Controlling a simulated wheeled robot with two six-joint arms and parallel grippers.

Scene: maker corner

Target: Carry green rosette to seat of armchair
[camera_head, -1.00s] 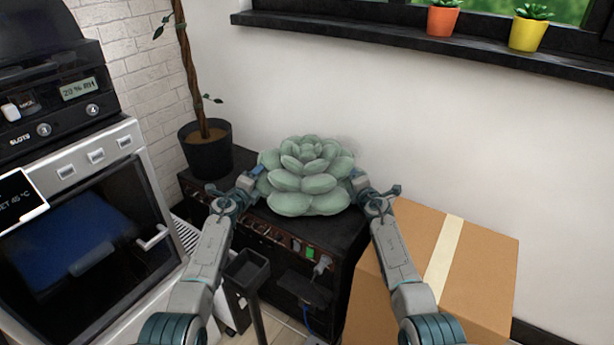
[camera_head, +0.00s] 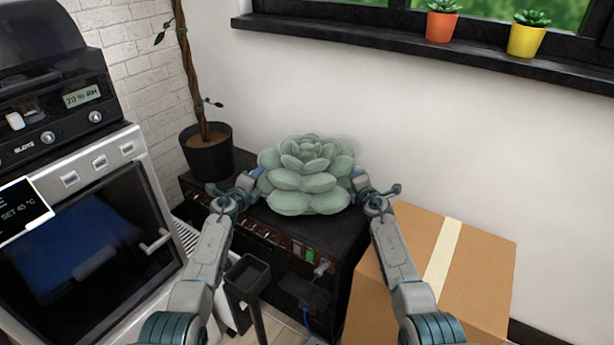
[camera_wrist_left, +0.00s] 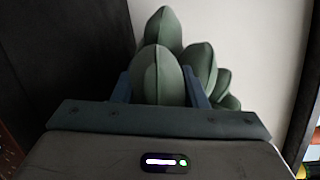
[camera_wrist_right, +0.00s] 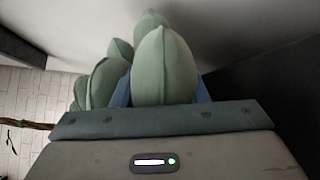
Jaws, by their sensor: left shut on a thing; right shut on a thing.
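The green rosette (camera_head: 306,178) is a large pale green succulent shape. In the head view it is between my two grippers, over the top of a black cabinet; I cannot tell whether it touches the top. My left gripper (camera_head: 258,176) is shut on a leaf at its left side; the gripped leaf (camera_wrist_left: 158,76) shows between the fingers in the left wrist view. My right gripper (camera_head: 358,182) is shut on a leaf at its right side; that leaf (camera_wrist_right: 163,68) shows between the fingers in the right wrist view. No armchair is in view.
The black cabinet (camera_head: 335,250) has a front panel with knobs and plugs. A cardboard box (camera_head: 480,265) stands right of it. A potted trunk plant (camera_head: 208,158) stands behind left, an oven-like machine (camera_head: 100,230) at left. A wall with a windowsill (camera_head: 390,38) closes the back.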

